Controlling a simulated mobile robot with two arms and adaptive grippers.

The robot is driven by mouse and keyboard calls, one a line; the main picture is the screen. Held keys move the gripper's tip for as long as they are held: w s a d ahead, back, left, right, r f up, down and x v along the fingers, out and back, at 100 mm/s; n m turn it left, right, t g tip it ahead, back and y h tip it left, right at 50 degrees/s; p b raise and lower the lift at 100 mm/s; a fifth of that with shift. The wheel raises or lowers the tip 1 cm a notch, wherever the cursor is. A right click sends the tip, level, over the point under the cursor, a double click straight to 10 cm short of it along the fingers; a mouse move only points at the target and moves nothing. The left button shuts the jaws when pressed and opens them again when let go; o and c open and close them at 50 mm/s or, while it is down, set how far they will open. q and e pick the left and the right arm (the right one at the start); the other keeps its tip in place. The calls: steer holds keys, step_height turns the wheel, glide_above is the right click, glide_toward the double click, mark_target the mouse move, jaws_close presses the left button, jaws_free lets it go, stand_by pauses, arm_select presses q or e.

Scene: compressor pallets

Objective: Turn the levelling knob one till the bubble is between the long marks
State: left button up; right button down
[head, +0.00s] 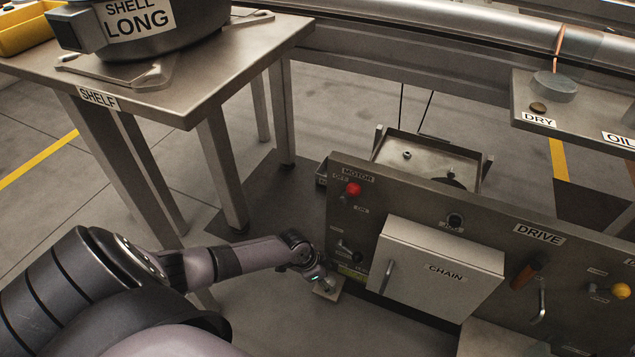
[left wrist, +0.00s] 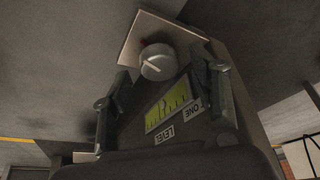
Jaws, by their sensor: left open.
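The levelling knob one (left wrist: 158,64) is a round grey knob with a pale pointer line, in front of a cream plate (left wrist: 137,38) in the left wrist view. Below it is a yellow-green level gauge (left wrist: 172,106) with dark marks; labels LEVEL and ONE appear upside down. I cannot make out the bubble's place between the marks. My left gripper (left wrist: 160,76) is open, its fingers on either side of the knob; contact cannot be told. In the head view my left gripper (head: 318,278) is low beside the drive panel and hides the knob. My right gripper is not in view.
The drive panel (head: 480,225) carries a red motor knob (head: 353,189), a protruding CHAIN box (head: 440,268) and a lever (head: 540,300). A shelf table (head: 215,80) bearing a SHELL LONG part (head: 140,25) stands at upper left, its legs near my arm.

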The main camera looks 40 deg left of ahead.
arm_select(q)
steer(key=v, duration=1)
steer(key=shift+r, duration=0.15)
